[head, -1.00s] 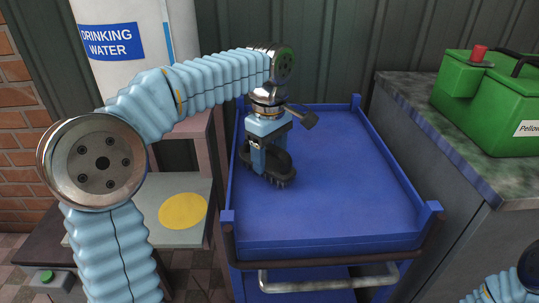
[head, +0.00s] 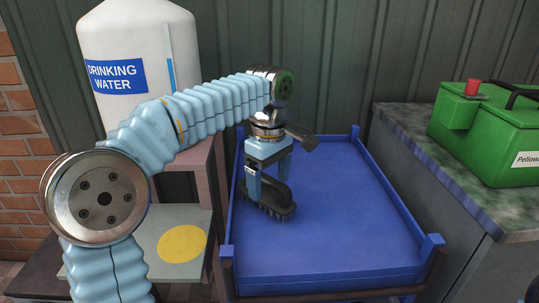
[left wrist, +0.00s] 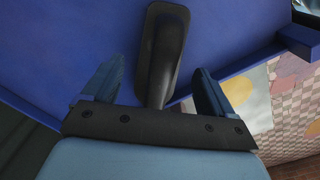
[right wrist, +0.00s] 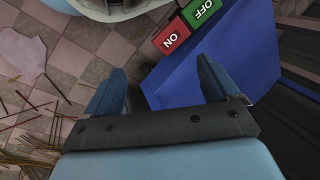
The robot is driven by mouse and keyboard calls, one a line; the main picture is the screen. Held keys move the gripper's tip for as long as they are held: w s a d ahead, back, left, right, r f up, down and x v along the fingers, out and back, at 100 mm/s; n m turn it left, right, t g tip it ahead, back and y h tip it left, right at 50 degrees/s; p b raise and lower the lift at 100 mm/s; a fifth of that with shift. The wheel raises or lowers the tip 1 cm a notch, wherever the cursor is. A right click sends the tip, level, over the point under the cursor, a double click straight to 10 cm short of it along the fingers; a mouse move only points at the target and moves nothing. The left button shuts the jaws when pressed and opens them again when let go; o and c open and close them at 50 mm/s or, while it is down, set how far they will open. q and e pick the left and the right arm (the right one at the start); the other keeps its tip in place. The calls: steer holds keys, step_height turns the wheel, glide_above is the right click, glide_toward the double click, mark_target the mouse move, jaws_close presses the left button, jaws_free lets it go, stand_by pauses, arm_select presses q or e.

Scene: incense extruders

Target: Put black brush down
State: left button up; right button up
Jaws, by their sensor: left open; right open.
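The black brush (head: 270,203) stands bristles down on the blue trolley top (head: 345,215), near its left side. My left gripper (head: 268,176) is directly above it, with its two blue fingers spread apart around the brush's raised handle. In the left wrist view the brush (left wrist: 163,55) shows as a dark, long shape between and beyond the open fingers (left wrist: 155,90). A gap shows on both sides of it. My right gripper (right wrist: 160,88) is open and empty in the right wrist view. It is not visible in the head view.
A stone-topped cabinet (head: 440,165) with a green machine (head: 490,145) stands right of the trolley. A white water tank (head: 135,50) and a shelf with a yellow disc (head: 182,244) are at the left. Red and green ON/OFF buttons (right wrist: 186,25) are near my right gripper.

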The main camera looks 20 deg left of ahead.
arm_select(q)
step_height(320, 180, up, 9)
steer(key=shift+f+p, duration=0.1)
steer(key=shift+p, duration=0.7)
steer(key=shift+r, duration=0.45)
steer(key=shift+s, duration=0.1)
